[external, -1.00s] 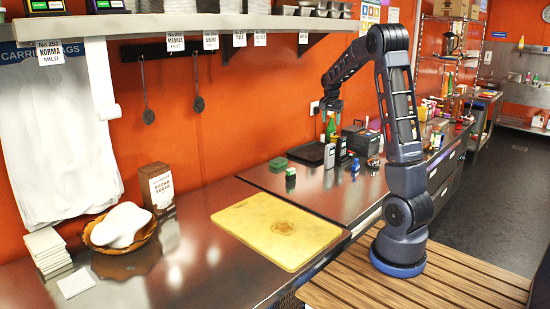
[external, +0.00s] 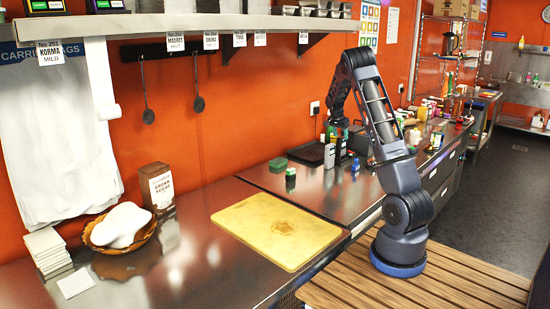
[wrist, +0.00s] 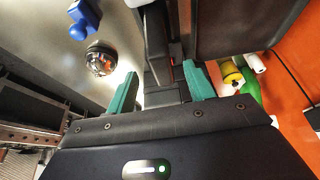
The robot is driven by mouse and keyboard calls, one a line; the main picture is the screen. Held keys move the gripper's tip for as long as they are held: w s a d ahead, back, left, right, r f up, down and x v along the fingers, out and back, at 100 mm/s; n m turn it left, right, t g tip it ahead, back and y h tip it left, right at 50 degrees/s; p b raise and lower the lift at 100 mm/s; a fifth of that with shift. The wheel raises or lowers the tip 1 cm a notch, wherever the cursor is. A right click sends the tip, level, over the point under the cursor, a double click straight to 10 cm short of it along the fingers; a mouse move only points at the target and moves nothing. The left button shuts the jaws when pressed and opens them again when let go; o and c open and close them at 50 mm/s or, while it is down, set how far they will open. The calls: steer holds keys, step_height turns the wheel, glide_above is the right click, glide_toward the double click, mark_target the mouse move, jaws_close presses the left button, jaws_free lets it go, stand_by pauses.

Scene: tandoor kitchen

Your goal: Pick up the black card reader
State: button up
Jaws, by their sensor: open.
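A dark blocky object, which looks like the black card reader (wrist: 157,40), stands between and beyond the teal fingertips in the wrist view. Its full outline is hidden. My gripper (wrist: 162,88) is open, with a finger on either side of that object's line; I cannot tell whether they touch it. In the external view my gripper (external: 337,127) is low over the far counter, among small dark items. There I cannot pick out the card reader with certainty, as my arm covers part of that area.
A large dark panel (wrist: 230,25), a blue item (wrist: 82,14), a shiny round item (wrist: 100,58) and a green bottle (wrist: 246,90) are close around my gripper. The orange wall (external: 270,100) is behind. A yellow cutting board (external: 245,225) lies on the nearer counter.

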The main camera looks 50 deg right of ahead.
mark_target(342, 142)
steer(key=shift+x, duration=3.35)
steer(key=shift+d+r, duration=0.1)
steer(key=shift+d, duration=0.05)
jaws_close()
